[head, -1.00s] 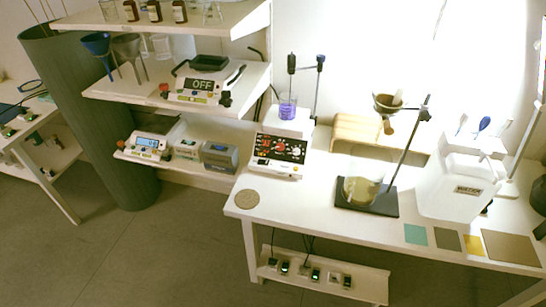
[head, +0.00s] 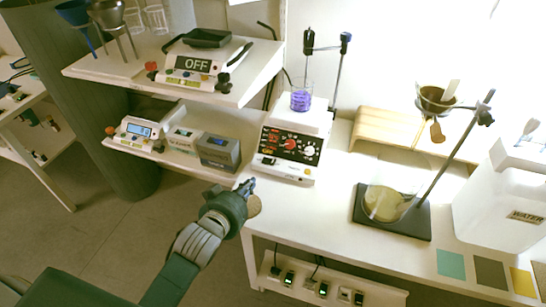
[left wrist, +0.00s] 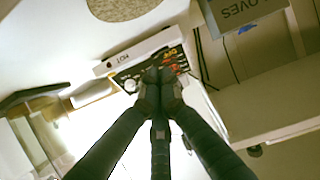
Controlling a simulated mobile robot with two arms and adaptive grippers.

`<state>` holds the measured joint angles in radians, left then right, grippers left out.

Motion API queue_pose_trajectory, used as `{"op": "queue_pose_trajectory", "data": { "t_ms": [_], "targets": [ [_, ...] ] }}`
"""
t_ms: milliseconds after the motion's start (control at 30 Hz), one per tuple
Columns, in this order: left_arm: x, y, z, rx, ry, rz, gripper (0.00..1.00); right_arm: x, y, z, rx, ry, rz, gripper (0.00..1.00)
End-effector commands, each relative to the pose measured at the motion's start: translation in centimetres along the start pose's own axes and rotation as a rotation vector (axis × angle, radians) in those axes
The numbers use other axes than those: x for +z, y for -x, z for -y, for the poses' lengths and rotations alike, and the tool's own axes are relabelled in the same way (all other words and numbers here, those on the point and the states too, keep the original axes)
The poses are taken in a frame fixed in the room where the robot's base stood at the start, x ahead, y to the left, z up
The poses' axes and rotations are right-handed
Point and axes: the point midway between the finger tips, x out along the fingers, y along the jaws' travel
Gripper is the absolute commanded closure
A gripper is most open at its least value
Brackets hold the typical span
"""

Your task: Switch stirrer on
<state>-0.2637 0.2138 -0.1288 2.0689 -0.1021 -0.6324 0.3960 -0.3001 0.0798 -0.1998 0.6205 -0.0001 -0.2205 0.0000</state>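The stirrer (head: 288,150) is a white hotplate unit with a black front panel and several red and white knobs. It stands at the left end of the white table. A beaker of purple liquid (head: 301,97) sits on its top, with a probe on a stand above. My left gripper (head: 248,185) is in front of and below the stirrer panel, near the table's left corner, apart from it. In the left wrist view its fingertips (left wrist: 160,80) are together and empty, and they cover part of the stirrer panel (left wrist: 130,72) behind them. My right gripper is not in view.
A round cork mat (head: 254,206) is partly hidden by my left gripper. A device reading OFF (head: 196,66) is on the upper shelf; a smaller device (head: 137,132) and boxes (head: 219,150) are on the lower shelf. A dark-based stand (head: 392,215) with a flask is to the right.

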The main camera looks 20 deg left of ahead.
Motion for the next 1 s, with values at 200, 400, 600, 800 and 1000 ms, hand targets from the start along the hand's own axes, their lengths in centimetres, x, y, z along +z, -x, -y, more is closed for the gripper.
{"op": "queue_pose_trajectory", "data": {
  "t_ms": [200,400,600,800,1000],
  "targets": [
    [-4.5,-1.1,-0.5,0.041,0.03,-0.146,1.0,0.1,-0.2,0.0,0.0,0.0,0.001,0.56],
    [-5.0,-1.2,-0.6,0.047,0.035,-0.162,1.0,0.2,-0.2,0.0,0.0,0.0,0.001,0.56],
    [-5.0,-1.2,-0.6,0.046,0.034,-0.161,1.0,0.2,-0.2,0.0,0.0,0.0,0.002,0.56],
    [-5.4,-3.0,-0.7,0.046,0.034,-0.161,1.0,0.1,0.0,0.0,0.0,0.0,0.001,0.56],
    [-6.1,-7.1,-0.8,0.046,0.033,-0.16,1.0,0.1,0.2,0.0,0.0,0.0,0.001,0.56]
  ]
}}
